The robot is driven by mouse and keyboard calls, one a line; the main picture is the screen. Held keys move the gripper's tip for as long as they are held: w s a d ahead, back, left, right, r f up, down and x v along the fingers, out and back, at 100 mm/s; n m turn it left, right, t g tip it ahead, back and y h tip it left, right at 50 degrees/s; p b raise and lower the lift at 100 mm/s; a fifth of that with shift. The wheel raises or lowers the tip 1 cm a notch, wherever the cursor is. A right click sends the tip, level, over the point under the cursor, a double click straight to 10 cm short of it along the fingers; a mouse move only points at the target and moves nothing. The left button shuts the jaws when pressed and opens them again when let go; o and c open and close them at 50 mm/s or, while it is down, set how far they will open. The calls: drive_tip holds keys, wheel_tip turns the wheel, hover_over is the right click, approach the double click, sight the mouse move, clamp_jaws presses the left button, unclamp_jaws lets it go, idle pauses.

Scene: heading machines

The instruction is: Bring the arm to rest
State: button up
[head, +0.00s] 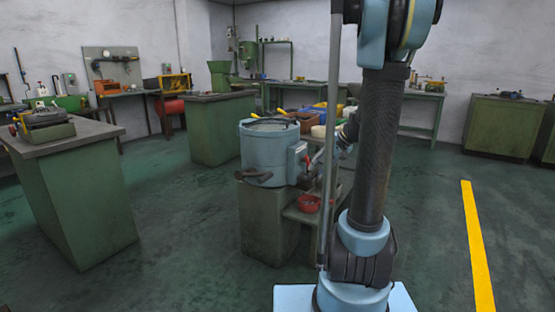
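My arm (375,150) rises from its light blue base at the bottom of the head view. Its dark link stands nearly upright, and a blue joint is cut off by the top edge. Left of this link, small dark and light blue parts that look like my wrist and gripper (318,168) show beside the blue round drum machine (268,152). They are partly hidden by the link and a thin grey pole. The fingers are too small to make out, and I cannot tell whether they touch anything.
The drum stands on a green cabinet (268,220), with a red bowl (309,204) on a low shelf beside it. Green workbenches stand at left (75,190) and behind (220,130). The floor is open at right, around a yellow line (477,245).

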drive_tip(key=s+d+f+n+h, duration=0.1)
drive_tip(key=s+f+h, duration=0.2)
drive_tip(key=s, duration=1.1)
drive_tip(key=s+d+f+n+h, duration=0.1)
drive_tip(key=s+f+n+h, duration=0.1)
drive_tip(key=s, duration=1.2)
wheel_tip(320, 180, down, 3)
drive_tip(key=shift+s+d+r+g+h, duration=0.15)
drive_tip(key=shift+s+g+h, duration=0.2)
drive_tip(key=shift+h, duration=0.45)
